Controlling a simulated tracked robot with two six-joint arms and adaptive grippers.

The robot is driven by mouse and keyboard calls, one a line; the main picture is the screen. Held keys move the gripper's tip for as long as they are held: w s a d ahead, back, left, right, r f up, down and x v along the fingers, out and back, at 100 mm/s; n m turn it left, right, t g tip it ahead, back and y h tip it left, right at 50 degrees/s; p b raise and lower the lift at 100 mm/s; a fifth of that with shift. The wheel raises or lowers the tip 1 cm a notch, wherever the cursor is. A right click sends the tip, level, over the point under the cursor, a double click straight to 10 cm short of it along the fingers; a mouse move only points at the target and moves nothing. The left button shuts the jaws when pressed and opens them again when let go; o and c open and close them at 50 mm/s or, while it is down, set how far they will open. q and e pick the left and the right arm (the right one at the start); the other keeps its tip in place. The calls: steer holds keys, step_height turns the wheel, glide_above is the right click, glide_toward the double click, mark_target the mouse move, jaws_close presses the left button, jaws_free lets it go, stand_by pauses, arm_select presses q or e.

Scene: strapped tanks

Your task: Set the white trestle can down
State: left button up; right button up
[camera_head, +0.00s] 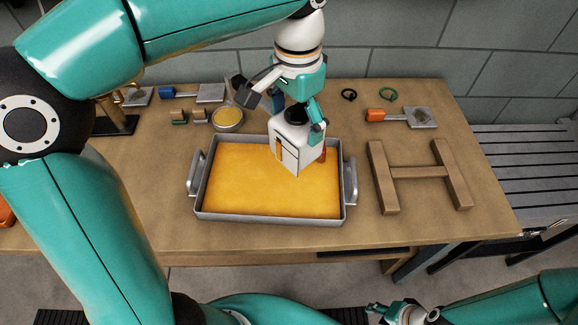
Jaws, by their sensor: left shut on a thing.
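The white can (291,154) is a boxy white vessel with a dark round cap on top and an orange strip on one side. My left gripper (288,106) reaches down from above and is shut on its upper part. The can is over the right half of the yellow-filled grey tray (198,162); I cannot tell whether its bottom touches the yellow surface. The wooden trestle (419,172), H-shaped, lies empty on the table right of the tray. My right gripper (392,312) is low at the bottom edge, away from the table; its fingers are unclear.
The wooden table (470,226) has free room along its front edge. A slatted bench (520,165) stands at right.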

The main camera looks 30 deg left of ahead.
arm_select(q)
step_height(320, 180, down, 20)
steer(key=shift+r+b, duration=0.2)
steer(key=shift+b, duration=0.45)
steer(key=o, duration=1.2)
steer(key=shift+r, duration=0.15)
step_height(320, 180, up, 12)
steer(key=shift+f+p, duration=0.1)
steer(key=shift+p, duration=0.25)
